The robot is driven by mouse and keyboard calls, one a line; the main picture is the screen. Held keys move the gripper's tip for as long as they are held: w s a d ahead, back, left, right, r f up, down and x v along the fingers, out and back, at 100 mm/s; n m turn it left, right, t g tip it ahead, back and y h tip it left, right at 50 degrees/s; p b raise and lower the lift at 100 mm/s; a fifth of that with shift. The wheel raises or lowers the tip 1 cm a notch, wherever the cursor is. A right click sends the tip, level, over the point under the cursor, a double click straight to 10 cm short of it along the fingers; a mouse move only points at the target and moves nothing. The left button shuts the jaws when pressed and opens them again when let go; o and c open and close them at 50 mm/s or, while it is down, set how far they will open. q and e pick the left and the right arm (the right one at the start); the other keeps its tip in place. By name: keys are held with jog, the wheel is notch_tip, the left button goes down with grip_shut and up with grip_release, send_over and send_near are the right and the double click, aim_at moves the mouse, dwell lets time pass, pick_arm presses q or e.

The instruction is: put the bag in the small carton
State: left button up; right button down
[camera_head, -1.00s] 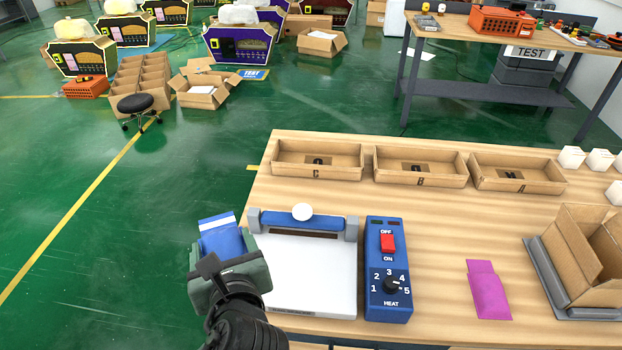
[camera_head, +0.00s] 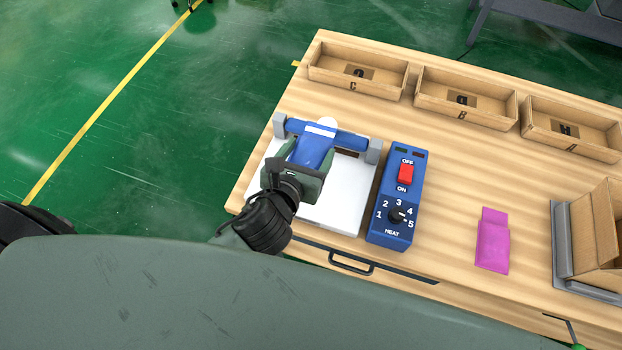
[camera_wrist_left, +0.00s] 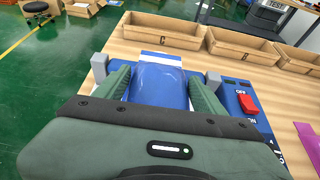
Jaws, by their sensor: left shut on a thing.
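My left gripper (camera_head: 293,178) is shut on a blue bag (camera_head: 312,150) with a pale top strip. It holds the bag over the white plate of the heat sealer, close to its blue bar. Whether the bag touches the sealer is unclear. In the left wrist view the blue bag (camera_wrist_left: 160,84) stands between both fingers. The small open carton (camera_head: 592,240) is at the right edge, cut off by the frame, on a grey tray (camera_head: 561,245). My right gripper is not in view.
The heat sealer (camera_head: 336,205) has a blue control box (camera_head: 397,225) with a red switch. A pink bag (camera_head: 493,240) lies flat between it and the carton. Cardboard trays C (camera_head: 355,84), B (camera_head: 462,112) and A (camera_head: 566,144) line the back. The middle of the wooden table is clear.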

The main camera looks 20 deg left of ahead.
pick_arm(q)
notch_tip(320, 180, down, 8)
jog(key=shift+w+d+r+b, duration=0.1)
jog(key=shift+b, duration=0.4)
jog(key=shift+f, duration=0.7)
jog(key=shift+f+b, duration=0.5)
jog(key=shift+f, duration=1.35)
jog(key=shift+f, duration=0.15)
jog(key=o, duration=1.4)
jog(key=shift+o, duration=0.2)
